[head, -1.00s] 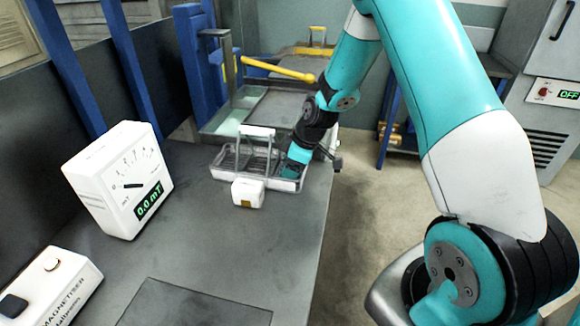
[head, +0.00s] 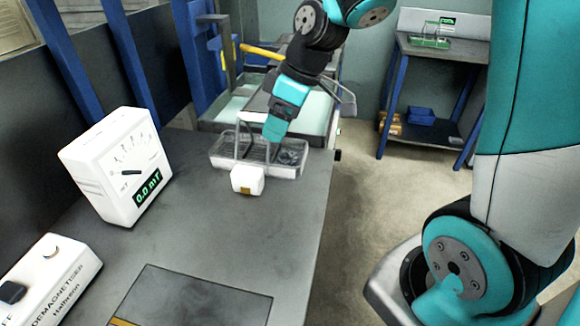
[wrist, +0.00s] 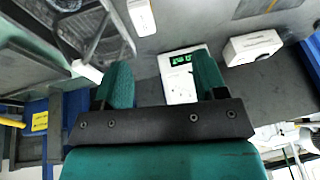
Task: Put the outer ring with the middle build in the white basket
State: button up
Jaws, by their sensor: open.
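The white wire basket (head: 228,163) with an upright handle stands on the grey bench, near its far end. A dark, round, ring-like piece (head: 290,157) lies in its right part; I cannot tell its build at this size. My gripper (head: 274,136) is just above the basket, pointing down, and hides part of it. In the wrist view my gripper (wrist: 160,84) is open, with two green fingers apart and nothing between them. The basket also shows in the wrist view (wrist: 118,50) at the upper left, with a dark round piece (wrist: 67,4) at the top edge.
A small white block (head: 247,180) sits against the basket's front. A white meter (head: 120,170) reading 0.0 mT and a demagnetiser box (head: 50,275) stand at the left. A dark plate (head: 195,300) lies in front. A yellow-handled machine (head: 262,52) stands behind the basket.

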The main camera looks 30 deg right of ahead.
jog(key=s+a+r, duration=0.1)
jog(key=s+a, duration=0.2)
jog(key=s, duration=0.3)
jog(key=s+a+r+m+g, duration=0.1)
jog(key=s+a+r, duration=0.1)
jog(key=s, duration=0.4)
jog(key=s+a+r+m, duration=0.1)
jog(key=s+a, duration=0.4)
jog(key=s, duration=0.2)
jog(key=shift+r+g, duration=0.25)
jog(key=shift+g, duration=0.15)
